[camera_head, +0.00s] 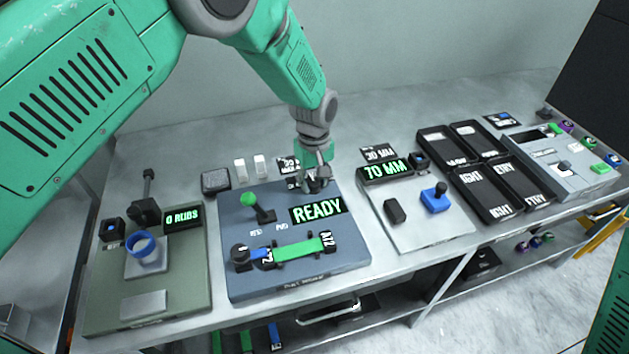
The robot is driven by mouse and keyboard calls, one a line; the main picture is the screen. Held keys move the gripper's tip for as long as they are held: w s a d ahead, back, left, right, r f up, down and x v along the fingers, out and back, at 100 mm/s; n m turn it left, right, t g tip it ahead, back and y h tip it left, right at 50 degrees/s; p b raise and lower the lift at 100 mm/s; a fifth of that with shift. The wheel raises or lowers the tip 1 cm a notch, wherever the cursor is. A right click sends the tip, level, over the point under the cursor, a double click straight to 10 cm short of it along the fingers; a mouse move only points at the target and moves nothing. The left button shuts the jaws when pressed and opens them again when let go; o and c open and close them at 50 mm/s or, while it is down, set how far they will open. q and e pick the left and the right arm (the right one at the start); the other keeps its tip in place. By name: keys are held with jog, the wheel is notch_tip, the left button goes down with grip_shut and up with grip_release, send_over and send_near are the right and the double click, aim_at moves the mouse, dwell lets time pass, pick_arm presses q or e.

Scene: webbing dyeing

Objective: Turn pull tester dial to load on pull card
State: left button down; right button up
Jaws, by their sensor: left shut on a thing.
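The pull tester (240,286) is a blue-grey plate with a READY display (318,209), a green-knobbed lever (259,207) and a green strap (298,248) clamped along its front. My left gripper (316,184) reaches down from above to the tester's back right corner. It is shut on the dark dial there, which its fingers mostly hide, so the setting cannot be read. A small black card (288,165) with white writing stands just behind the gripper, partly covered; its text is not fully legible. My right gripper is not in view.
Left is a green-grey station (185,298) with a blue ring and counter display. White blocks (250,167) stand behind the tester.

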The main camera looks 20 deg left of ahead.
aim_at(315, 181)
pick_arm(q)
jog(key=shift+w+r, duration=0.1)
jog(key=shift+w, duration=0.1)
jog(key=c, duration=1.2)
grip_release()
notch_tip(315, 181, up, 12)
jog(key=shift+d+f, duration=0.1)
jog(key=shift+f, duration=0.1)
